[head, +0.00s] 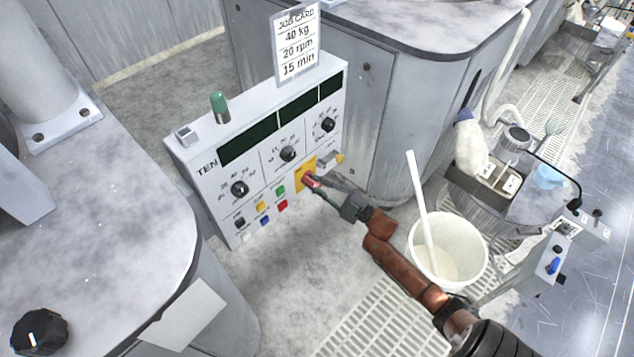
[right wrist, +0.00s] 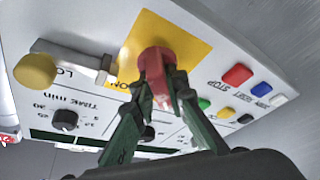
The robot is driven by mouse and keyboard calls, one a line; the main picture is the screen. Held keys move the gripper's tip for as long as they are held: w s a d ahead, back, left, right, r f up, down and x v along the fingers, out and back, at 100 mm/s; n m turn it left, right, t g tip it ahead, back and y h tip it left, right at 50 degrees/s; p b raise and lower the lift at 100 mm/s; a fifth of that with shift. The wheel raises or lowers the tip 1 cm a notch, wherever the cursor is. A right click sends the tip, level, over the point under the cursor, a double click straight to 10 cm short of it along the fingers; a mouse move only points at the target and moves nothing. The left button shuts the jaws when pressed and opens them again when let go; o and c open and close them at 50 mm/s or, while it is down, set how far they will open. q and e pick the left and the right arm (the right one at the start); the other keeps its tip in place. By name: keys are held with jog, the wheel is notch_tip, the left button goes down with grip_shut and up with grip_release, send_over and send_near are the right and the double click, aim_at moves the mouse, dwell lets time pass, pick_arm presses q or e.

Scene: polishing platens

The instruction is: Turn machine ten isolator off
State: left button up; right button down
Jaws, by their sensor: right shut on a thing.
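The machine ten control panel (head: 215,185) is a white sloped box marked TEN, in the middle of the head view. Its isolator is a red rotary handle (right wrist: 157,65) on a yellow plate (right wrist: 190,45); in the head view the red handle (head: 309,180) shows at the panel's lower right. My right gripper (head: 316,184) reaches in from the lower right and is shut on the red handle. In the right wrist view both fingers (right wrist: 160,92) close around its sides. The handle's exact angle is partly hidden by the fingers. My left gripper is not in view.
A yellow-tipped lever (right wrist: 35,70) sits close beside the isolator. Coloured buttons (right wrist: 237,75) lie on its other side. Three black knobs, including one (head: 287,154), are above. A job card (head: 297,40) stands on top.

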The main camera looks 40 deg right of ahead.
jog(key=shift+s+f, duration=0.1)
jog(key=shift+f, duration=0.15)
jog(key=c, duration=2.2)
grip_release()
jog(key=shift+d, duration=0.1)
jog(key=shift+o, duration=1.3)
jog(key=shift+r, duration=0.15)
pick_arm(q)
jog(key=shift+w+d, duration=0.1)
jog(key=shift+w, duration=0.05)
pick_arm(e)
jog(key=v, duration=1.1)
jog(key=shift+s, duration=0.4)
jog(key=shift+d, duration=0.1)
